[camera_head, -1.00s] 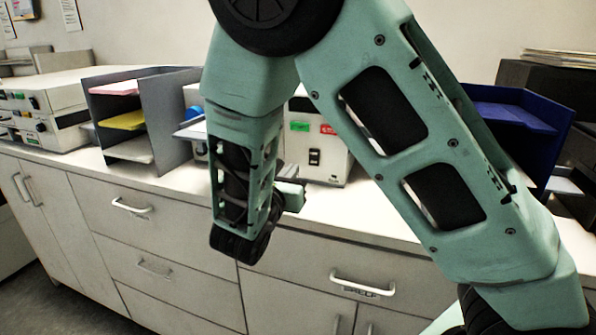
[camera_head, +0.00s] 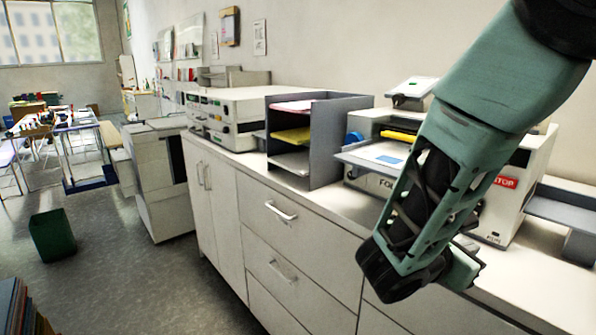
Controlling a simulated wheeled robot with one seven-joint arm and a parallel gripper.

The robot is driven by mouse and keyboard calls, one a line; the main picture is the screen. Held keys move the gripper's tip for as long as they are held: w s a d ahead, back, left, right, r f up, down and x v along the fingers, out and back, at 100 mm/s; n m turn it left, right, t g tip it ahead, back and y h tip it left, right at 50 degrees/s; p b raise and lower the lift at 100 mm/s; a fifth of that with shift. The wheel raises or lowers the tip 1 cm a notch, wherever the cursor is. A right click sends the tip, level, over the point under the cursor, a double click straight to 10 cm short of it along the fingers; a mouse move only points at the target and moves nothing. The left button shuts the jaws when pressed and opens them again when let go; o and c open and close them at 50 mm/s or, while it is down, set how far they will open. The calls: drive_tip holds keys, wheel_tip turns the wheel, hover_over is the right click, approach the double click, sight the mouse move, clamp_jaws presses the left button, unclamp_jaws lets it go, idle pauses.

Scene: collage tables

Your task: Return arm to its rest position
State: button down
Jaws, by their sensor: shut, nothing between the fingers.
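My green-and-black arm comes in from the top right and hangs down in front of the counter. My gripper (camera_head: 468,262) shows at the lower end of the arm, beside the black wrist joint, over the front edge of the white counter (camera_head: 505,300). It is shut with nothing held. Its fingers are small and partly hidden by the wrist.
A grey tray organizer (camera_head: 318,165) with coloured papers stands on the counter, left of a white machine (camera_head: 513,195) partly behind my arm. Drawers (camera_head: 300,235) run below. Open floor (camera_head: 130,270) lies left, with a green bin (camera_head: 52,235) and a copier (camera_head: 160,175).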

drive_tip(key=s+a+f+m+g+y, duration=0.2)
drive_tip(key=s+m+g+y, duration=0.1)
drive_tip(key=s, duration=0.3)
drive_tip(key=s+a+f+m+g+y, duration=0.2)
drive_tip(key=s+m+g, duration=0.1)
drive_tip(key=s, duration=0.2)
drive_tip(key=s+a+r+m+y, duration=0.1)
drive_tip(key=s+a+m+y, duration=0.7)
drive_tip(key=a, duration=0.5)
drive_tip(key=shift+s+a+r+g+y, duration=0.35)
drive_tip(key=shift+s+y, duration=0.25)
drive_tip(key=shift+s, duration=0.45)
